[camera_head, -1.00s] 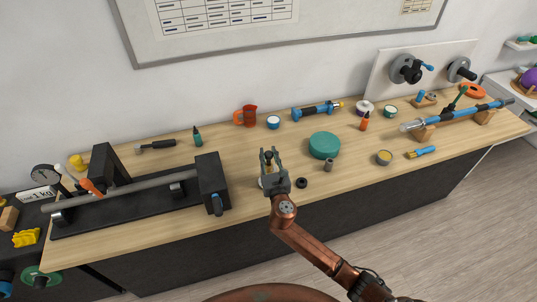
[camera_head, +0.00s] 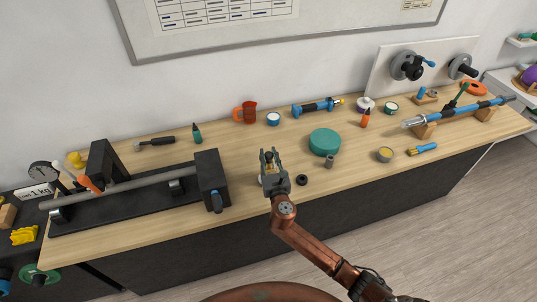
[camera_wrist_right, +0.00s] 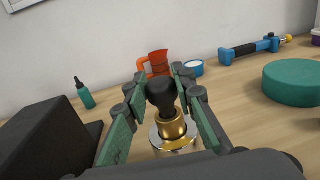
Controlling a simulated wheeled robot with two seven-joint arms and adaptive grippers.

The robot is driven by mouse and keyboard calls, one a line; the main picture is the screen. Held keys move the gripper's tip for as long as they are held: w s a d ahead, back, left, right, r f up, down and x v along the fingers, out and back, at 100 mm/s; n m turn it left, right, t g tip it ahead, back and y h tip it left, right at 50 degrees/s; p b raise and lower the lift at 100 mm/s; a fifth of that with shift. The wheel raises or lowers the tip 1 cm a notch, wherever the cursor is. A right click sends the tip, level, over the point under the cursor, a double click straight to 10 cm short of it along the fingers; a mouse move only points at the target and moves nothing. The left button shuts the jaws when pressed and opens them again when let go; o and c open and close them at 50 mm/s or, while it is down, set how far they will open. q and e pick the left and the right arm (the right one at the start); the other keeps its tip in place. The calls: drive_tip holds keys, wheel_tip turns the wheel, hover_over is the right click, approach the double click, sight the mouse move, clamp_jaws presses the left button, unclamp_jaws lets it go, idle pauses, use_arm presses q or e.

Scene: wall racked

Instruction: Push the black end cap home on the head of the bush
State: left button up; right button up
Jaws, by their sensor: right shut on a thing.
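The black end cap (camera_wrist_right: 161,90) is a rounded black piece that narrows downward, between the fingers of my right gripper (camera_wrist_right: 162,80). Directly below it is the brass head of the bush (camera_wrist_right: 171,126), upright above a silvery round base (camera_wrist_right: 158,138). The cap appears to touch the brass, but how far it is seated I cannot tell. In the head view my right gripper (camera_head: 270,158) points away from me near the table's front edge and hides most of the bush. My left gripper is out of view.
A small black ring (camera_head: 302,180) and a grey cylinder (camera_head: 329,161) stand just right of the gripper. A green round block (camera_head: 324,142) is beyond them. A dark fixture (camera_head: 212,178) stands to the left. An orange jug (camera_head: 246,113) is behind.

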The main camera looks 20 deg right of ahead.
drive_tip(key=shift+f, duration=0.5)
drive_tip(key=o, duration=1.1)
drive_tip(key=shift+o, duration=0.2)
drive_tip(key=s+a, duration=0.1)
drive_tip(key=s, duration=1.1)
drive_tip(key=shift+a, duration=0.1)
